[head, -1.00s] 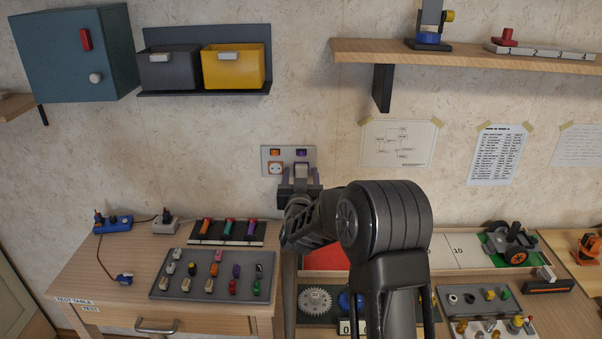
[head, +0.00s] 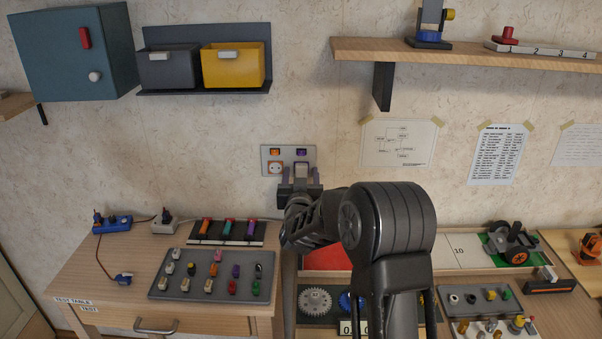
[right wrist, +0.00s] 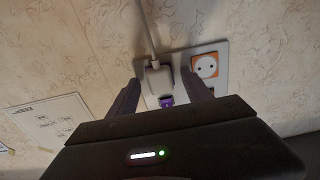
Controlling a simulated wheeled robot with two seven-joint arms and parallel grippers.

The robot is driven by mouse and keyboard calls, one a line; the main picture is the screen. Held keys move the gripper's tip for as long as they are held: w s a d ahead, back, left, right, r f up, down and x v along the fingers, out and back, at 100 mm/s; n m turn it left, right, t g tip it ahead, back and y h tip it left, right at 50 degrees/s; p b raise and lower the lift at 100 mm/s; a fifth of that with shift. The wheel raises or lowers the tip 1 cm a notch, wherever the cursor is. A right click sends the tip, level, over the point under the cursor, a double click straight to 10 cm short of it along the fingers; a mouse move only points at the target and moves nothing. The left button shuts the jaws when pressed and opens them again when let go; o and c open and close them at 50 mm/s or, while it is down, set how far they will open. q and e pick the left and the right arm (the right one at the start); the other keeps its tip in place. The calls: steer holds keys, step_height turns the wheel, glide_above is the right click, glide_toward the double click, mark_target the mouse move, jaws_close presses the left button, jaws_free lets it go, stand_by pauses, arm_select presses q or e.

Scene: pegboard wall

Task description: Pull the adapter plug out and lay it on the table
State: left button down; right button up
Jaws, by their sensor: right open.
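The adapter plug (right wrist: 158,80) is a white block with a pale cord, seated in the wall plate (right wrist: 219,88) beside an orange-ringed socket (right wrist: 205,67). In the head view the plate (head: 266,152) is on the wall and my forearm and gripper partly cover it. My right gripper (head: 300,173) is at the plate's right half. In the right wrist view its two fingers (right wrist: 160,77) are apart, one on each side of the adapter; I cannot tell whether they touch it. A purple mark (right wrist: 167,101) is next to the adapter. The wooden test table (head: 110,270) is below left. My left gripper is not in view.
A grey tray of small coloured plugs (head: 160,294), a blue power strip (head: 112,224) and a black rack (head: 200,240) occupy the table. A shelf (head: 480,55) is above right; bins (head: 232,66) hang above left.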

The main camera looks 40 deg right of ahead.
jaws_close()
stand_by(0.6)
stand_by(0.3)
steer(key=v, duration=0.6)
stand_by(1.2)
